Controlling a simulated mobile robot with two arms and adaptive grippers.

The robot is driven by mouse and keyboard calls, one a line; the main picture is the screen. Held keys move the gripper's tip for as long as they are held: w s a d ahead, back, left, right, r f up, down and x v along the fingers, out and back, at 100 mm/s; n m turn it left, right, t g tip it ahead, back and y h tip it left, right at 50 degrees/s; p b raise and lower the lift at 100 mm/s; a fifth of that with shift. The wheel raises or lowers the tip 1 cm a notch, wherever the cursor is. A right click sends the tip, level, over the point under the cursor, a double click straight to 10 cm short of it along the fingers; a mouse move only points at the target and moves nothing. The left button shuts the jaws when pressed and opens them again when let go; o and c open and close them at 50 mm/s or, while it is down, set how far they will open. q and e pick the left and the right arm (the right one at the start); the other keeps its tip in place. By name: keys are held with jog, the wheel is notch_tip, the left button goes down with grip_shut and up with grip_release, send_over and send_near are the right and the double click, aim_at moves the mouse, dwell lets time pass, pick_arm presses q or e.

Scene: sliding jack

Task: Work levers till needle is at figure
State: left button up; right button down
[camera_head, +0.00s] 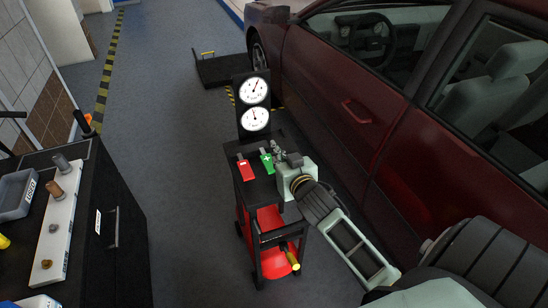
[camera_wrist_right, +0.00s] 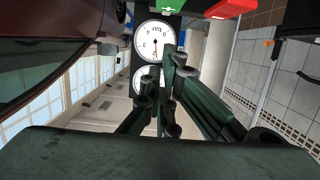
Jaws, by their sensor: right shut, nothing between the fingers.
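A black panel on a cart holds two round white dials, an upper dial (camera_head: 254,91) and a lower dial (camera_head: 255,119). The upper needle points up and right; the lower needle points nearly straight up. A red lever (camera_head: 245,169) and a green lever with a plus sign (camera_head: 267,161) stand below the dials. My right gripper (camera_head: 279,149) is shut and empty, just right of the green lever; contact cannot be told. The right wrist view is upside down and shows the green lever (camera_wrist_right: 157,6) and red lever (camera_wrist_right: 222,8).
A dark red car (camera_head: 350,120) stands close along the right of the cart (camera_head: 262,190). A black workbench (camera_head: 120,215) with a grey bin (camera_head: 15,195) is at left. Open floor (camera_head: 185,150) lies between bench and cart.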

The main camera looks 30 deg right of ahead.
aim_at(269, 164)
jog(key=x, duration=0.3)
jog(key=shift+w, duration=0.2)
notch_tip(269, 164, down, 3)
jog(key=shift+r+p, duration=0.15)
jog(key=shift+p, duration=0.15)
pick_arm(q)
jog(key=shift+s+a+r, duration=0.1)
jog(key=shift+s+r, duration=0.25)
jog(key=shift+s, duration=0.35)
pick_arm(e)
jog(key=shift+f, duration=0.75)
jog(key=b, duration=0.2)
jog(key=f+t+b, duration=0.1)
jog(key=b, duration=0.1)
jog(key=shift+s+f, duration=0.25)
jog(key=shift+a, duration=0.1)
pick_arm(q)
notch_tip(269, 164, down, 4)
jog(key=shift+w+f, duration=0.1)
jog(key=shift+f, duration=0.1)
pick_arm(e)
jog(key=shift+r, duration=0.15)
jog(key=shift+s, duration=0.1)
dwell(4.2)
